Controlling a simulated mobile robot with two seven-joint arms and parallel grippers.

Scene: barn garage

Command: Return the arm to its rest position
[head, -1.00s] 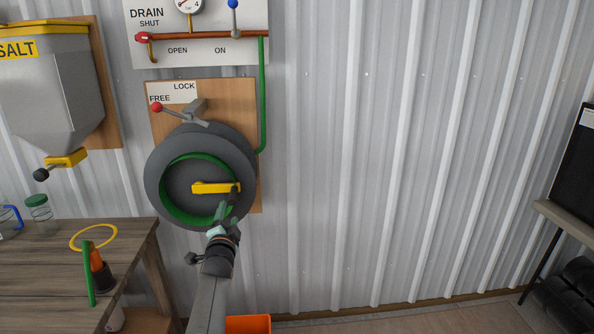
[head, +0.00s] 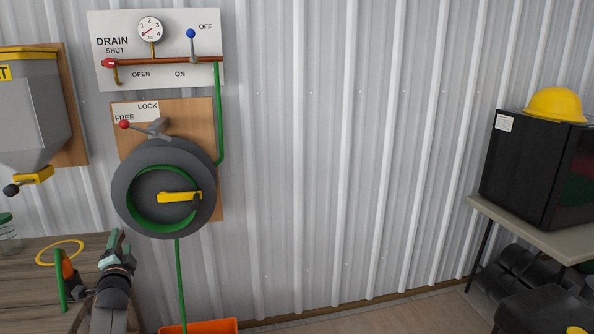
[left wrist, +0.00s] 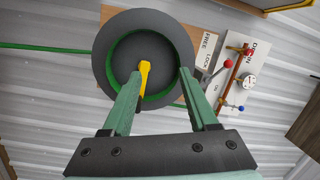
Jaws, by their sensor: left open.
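My left gripper (head: 117,247) is open and empty in the head view, low on the left, in front of the table's right end. Its two green fingers show spread apart in the left wrist view (left wrist: 165,100). The round grey drum (head: 122,200) with a green inner ring hangs on a wooden board, above and to the right of the gripper. Its yellow handle (head: 178,197) lies nearly level in the head view; the handle also shows between the fingers in the left wrist view (left wrist: 145,72), apart from them. My right gripper is not in view.
An orange bin (head: 205,326) stands below the drum. A grey hopper (head: 35,120) hangs at left. A black box (head: 535,165) with a yellow hard hat (head: 556,104) stands at right.

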